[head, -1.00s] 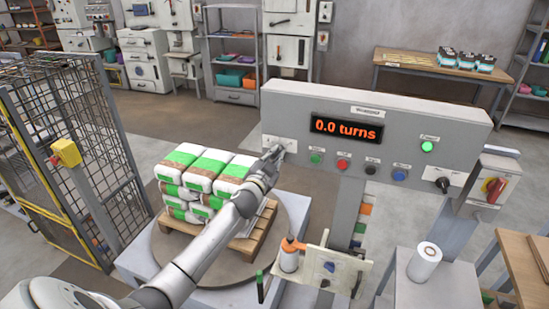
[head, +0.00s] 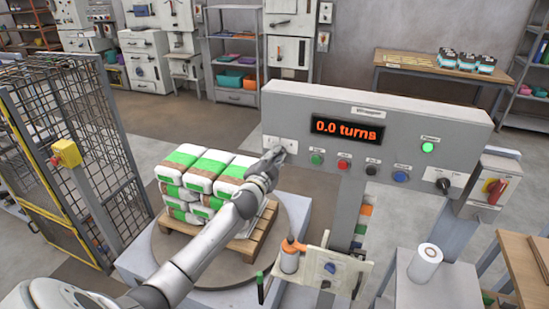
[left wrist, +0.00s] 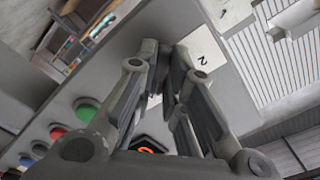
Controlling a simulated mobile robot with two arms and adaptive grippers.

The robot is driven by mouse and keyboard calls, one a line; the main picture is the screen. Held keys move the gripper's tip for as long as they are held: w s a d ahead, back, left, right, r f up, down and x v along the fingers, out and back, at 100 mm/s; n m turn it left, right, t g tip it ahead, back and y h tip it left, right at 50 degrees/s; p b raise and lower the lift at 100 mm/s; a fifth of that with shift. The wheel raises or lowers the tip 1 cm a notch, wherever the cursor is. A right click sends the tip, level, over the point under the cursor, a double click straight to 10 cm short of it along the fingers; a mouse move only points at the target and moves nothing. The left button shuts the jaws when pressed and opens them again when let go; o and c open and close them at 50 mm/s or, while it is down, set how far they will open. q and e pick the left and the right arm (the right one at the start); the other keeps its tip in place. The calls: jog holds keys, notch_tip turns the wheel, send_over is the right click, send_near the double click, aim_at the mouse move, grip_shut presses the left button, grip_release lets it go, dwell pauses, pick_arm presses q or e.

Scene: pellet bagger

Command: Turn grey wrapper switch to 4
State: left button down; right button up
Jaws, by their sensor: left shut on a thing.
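The grey wrapper panel (head: 440,120) stands at the right of the pallet, with an orange display (head: 347,128) reading "0.0 turns". A white switch plate (head: 271,142) is at the panel's left end; in the left wrist view the plate (left wrist: 205,52) shows a "2". My left gripper (head: 279,153) is at this plate, its fingers shut on the switch knob. The knob is mostly hidden between the fingertips (left wrist: 167,80), so its setting cannot be read. My right gripper is not in view.
A row of coloured buttons (head: 343,165) runs along the panel, with a black knob (head: 442,185) at its right end. Wrapped bags (head: 205,172) sit on a pallet below my left arm. A mesh fence (head: 75,150) is at left.

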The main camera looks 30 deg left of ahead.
pick_arm(q)
jog(key=c, duration=1.5)
grip_release()
jog(key=v, duration=1.2)
